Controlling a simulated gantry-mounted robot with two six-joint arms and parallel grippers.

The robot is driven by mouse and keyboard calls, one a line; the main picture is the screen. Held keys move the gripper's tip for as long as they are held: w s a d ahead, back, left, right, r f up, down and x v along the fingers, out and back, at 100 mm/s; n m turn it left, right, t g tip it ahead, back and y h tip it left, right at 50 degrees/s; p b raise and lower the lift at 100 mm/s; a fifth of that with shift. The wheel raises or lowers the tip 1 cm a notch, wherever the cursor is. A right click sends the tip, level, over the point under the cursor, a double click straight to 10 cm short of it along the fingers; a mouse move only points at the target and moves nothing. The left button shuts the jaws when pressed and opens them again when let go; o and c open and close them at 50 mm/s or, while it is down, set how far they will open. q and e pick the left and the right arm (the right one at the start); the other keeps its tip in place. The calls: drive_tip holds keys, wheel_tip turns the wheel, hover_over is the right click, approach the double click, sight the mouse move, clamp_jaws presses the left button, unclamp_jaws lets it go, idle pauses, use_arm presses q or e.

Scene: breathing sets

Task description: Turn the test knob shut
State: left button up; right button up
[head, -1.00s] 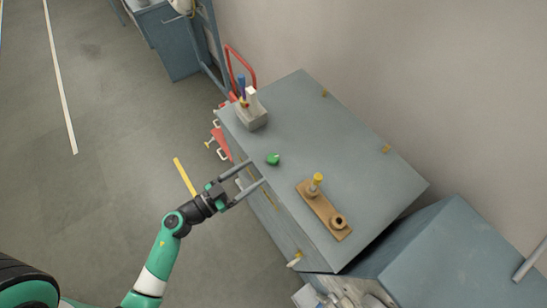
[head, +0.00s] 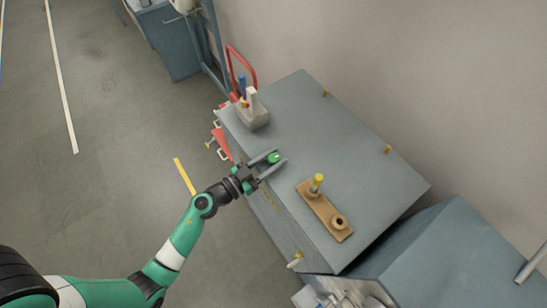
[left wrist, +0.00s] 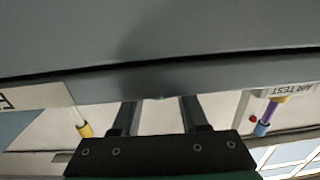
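A small green knob-like piece (head: 273,158) is on the grey cabinet top (head: 335,135), near its front left edge; I take it to be the test knob. My left gripper (head: 280,157) is open, and in the head view its two fingers lie on either side of the green piece. I cannot tell whether they touch it. In the left wrist view the fingers (left wrist: 158,115) are spread apart, with a grey surface filling the upper part; the knob is mostly hidden there. My right gripper is not in view.
A wooden strip (head: 325,211) with a yellow-topped post (head: 317,181) and a ring-shaped cup stands right of the gripper. A grey block (head: 254,117) holding blue and white upright pieces is at the back left. An "AIR TEST" label (left wrist: 291,90) shows in the wrist view.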

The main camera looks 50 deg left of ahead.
use_arm(q)
clamp_jaws()
drive_tip(key=m+h+p, duration=0.2)
drive_tip(key=h, duration=0.1)
drive_tip(key=shift+a+r+g+p, duration=0.15)
drive_tip(key=shift+g+p, duration=0.15)
drive_tip(key=shift+p, duration=0.05)
drive_tip(key=shift+m+h, duration=0.5)
drive_tip(key=shift+h, duration=0.3)
drive_tip(key=shift+f+m+g+h+p, duration=0.25)
drive_tip(key=shift+m+g+h, duration=0.6)
drive_tip(key=shift+h, duration=0.45)
drive_tip(key=o, duration=0.8)
unclamp_jaws()
drive_tip(key=shift+r, duration=0.1)
drive_tip(key=v, duration=1.1)
drive_tip(key=shift+s+b, duration=0.3)
